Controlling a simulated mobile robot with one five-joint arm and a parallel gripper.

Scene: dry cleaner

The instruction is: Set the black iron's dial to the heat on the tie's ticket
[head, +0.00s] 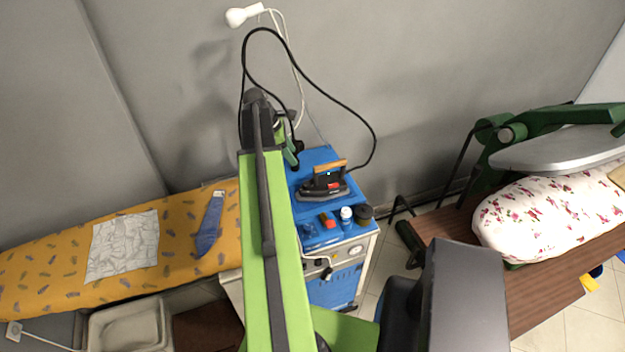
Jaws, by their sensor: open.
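The black iron (324,190) with a wooden handle rests on top of a blue boiler unit (317,157). A small orange-red patch shows on its side, but its dial and marks are too small to read. The blue tie (208,228) lies on the yellow patterned ironing board (180,205). A small pale patch at its upper end may be the ticket; no writing is legible. My gripper (292,143) is at the far end of my green arm, above and left of the iron, apart from it. It is open and seems empty, partly hidden by the arm.
A white patterned cloth (123,246) lies on the yellow board. Small bottles, a white-capped one (346,217) among them, stand in front of the iron. A black cable (357,112) loops behind it. A pressing machine with a floral pad (550,218) stands at right.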

